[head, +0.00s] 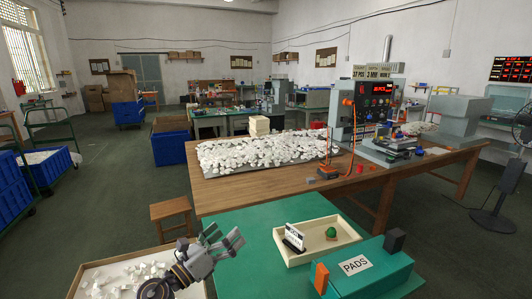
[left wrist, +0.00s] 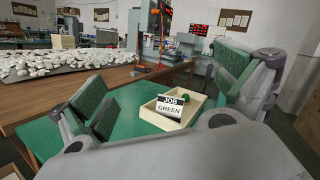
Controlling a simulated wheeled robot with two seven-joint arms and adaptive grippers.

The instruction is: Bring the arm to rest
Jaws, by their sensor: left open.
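My left gripper (head: 222,243) is open and empty in the head view, raised at the left edge of the green table (head: 245,222). Its two spread fingers also show in the left wrist view (left wrist: 165,95), with nothing between them but the scene behind. My right gripper is not in view. A shallow cream tray (head: 345,225) lies on the green table, right of my left gripper. It holds a small sign (head: 294,238) and a green piece (head: 331,233). In the left wrist view the sign (left wrist: 170,106) reads "JOB GREEN".
A green box labelled PADS (head: 356,266) stands at the front right. The wooden table (head: 215,190) behind bears a heap of white pieces (head: 262,150) and the pad printer (head: 371,112). A stool (head: 171,210) and a bin of white pieces (head: 92,268) are at left.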

